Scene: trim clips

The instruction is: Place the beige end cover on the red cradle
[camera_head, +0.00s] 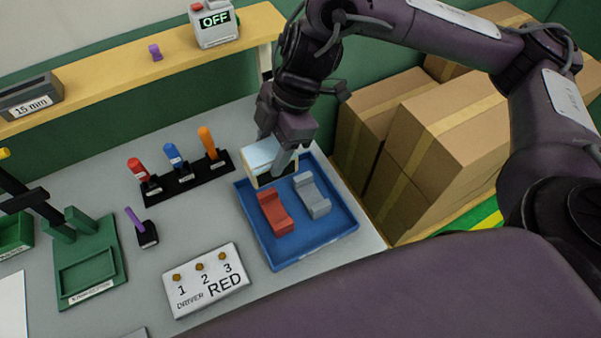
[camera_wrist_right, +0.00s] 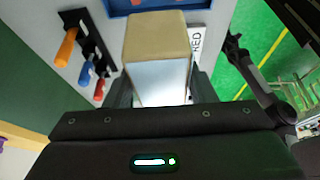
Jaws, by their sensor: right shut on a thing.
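My right gripper (camera_head: 276,160) is shut on the beige end cover (camera_head: 262,178), a block with a pale, shiny top face in the head view. In the right wrist view, the beige end cover (camera_wrist_right: 157,40) sits between the two fingers of my right gripper (camera_wrist_right: 158,88). The red cradle (camera_head: 275,213) stands in the blue tray (camera_head: 268,250) and looks empty. The held cover is beyond the red cradle in the head view, near the tray's far edge, apart from the cradle. Its exact height is hard to tell. My left gripper is not in view.
A grey cradle (camera_head: 312,196) stands right of the red one. A black rack (camera_head: 188,182) with coloured-handled tools is left of the tray. A sign reading RED (camera_head: 206,280) lies in front. Cardboard boxes (camera_head: 430,140) stand at the right, beyond the table's edge.

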